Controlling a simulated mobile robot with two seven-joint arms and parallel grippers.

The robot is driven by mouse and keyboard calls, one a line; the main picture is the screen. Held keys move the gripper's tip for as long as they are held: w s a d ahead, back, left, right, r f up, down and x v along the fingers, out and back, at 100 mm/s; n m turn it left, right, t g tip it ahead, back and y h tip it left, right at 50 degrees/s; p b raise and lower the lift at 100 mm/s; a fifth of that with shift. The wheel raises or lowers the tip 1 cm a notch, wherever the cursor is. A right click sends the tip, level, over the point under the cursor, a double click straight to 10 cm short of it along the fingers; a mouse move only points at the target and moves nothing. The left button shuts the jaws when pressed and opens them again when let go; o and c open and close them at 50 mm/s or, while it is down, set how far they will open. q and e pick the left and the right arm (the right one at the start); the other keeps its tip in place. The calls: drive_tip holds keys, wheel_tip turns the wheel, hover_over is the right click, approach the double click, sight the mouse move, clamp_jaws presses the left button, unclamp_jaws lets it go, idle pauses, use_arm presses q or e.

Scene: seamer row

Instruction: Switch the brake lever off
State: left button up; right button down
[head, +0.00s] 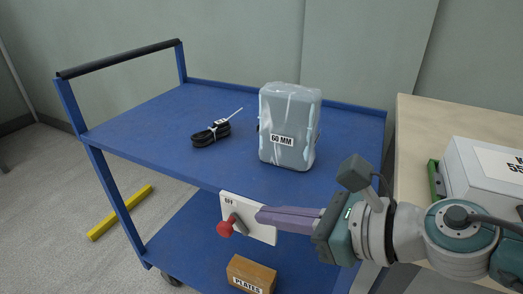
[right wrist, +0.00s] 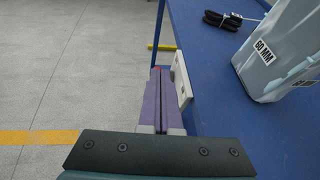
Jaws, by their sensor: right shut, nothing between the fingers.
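The brake lever (head: 231,225) has a red knob and a grey shaft on a white plate (head: 262,233) at the front edge of the blue cart. The plate carries a small label at its upper left that seems to read "OFF". The lever's knob points to the lower left in the head view. My right gripper (head: 262,216) is shut and empty, its purple fingers in front of the plate with the tips close to the lever; I cannot tell if they touch. In the right wrist view the shut fingers (right wrist: 156,100) lie beside the plate (right wrist: 182,80) and mostly hide the lever. My left gripper is not in view.
The blue cart's top shelf (head: 150,120) holds a wrapped "60 MM" block (head: 290,130) and a coiled black cable (head: 211,133). A "PLATES" box (head: 251,272) sits on the lower shelf. A wooden bench (head: 420,130) with a white box (head: 485,170) stands at right. A yellow bar (head: 120,212) lies at left.

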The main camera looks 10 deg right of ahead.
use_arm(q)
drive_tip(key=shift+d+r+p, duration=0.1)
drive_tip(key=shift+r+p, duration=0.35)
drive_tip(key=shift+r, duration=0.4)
use_arm(e)
drive_tip(key=shift+s+d+r, duration=0.85)
drive_tip(key=shift+s+r, duration=0.2)
drive_tip(key=shift+r, duration=0.1)
